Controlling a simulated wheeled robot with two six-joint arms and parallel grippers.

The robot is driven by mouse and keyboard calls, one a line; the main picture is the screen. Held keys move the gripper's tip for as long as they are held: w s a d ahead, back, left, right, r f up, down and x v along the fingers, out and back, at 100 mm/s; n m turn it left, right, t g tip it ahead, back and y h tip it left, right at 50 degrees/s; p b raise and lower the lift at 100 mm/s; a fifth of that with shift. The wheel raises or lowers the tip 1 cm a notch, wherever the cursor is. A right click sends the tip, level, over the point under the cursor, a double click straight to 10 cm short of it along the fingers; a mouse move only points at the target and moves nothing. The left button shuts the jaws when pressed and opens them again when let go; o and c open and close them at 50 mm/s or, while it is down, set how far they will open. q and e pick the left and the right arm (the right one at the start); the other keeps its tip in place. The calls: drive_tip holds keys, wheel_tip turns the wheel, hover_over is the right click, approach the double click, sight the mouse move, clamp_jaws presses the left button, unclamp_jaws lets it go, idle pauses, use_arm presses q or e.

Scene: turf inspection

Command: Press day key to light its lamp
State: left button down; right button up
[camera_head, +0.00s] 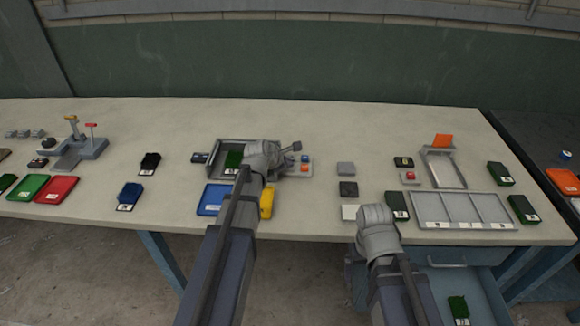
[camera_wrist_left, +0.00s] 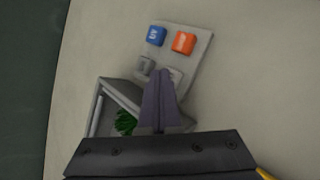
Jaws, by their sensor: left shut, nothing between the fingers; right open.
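A small light grey key panel (camera_head: 305,174) lies on the table right of the grey tray. It carries a blue key (camera_head: 305,159) and an orange key (camera_head: 304,168). In the left wrist view the blue key (camera_wrist_left: 156,36) and the orange key (camera_wrist_left: 184,42) sit side by side, with a grey round piece (camera_wrist_left: 146,65) and a pale piece below them. I cannot read which key is the day key. My left gripper (camera_head: 295,147) is shut and empty, its tips (camera_wrist_left: 161,74) over the panel's lower part, short of both keys. My right gripper (camera_head: 376,216) is at the front edge, its fingers hidden.
The grey tray (camera_head: 219,147) with a green item stands left of the panel. A yellow object (camera_head: 267,203) and a blue tray (camera_head: 214,197) lie in front. Open tabletop lies behind the panel.

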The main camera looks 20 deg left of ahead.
use_arm(q)
drive_tip(key=shift+r+p, duration=0.75)
wheel_tip(320, 180, up, 6)
drive_tip(key=p, duration=0.6)
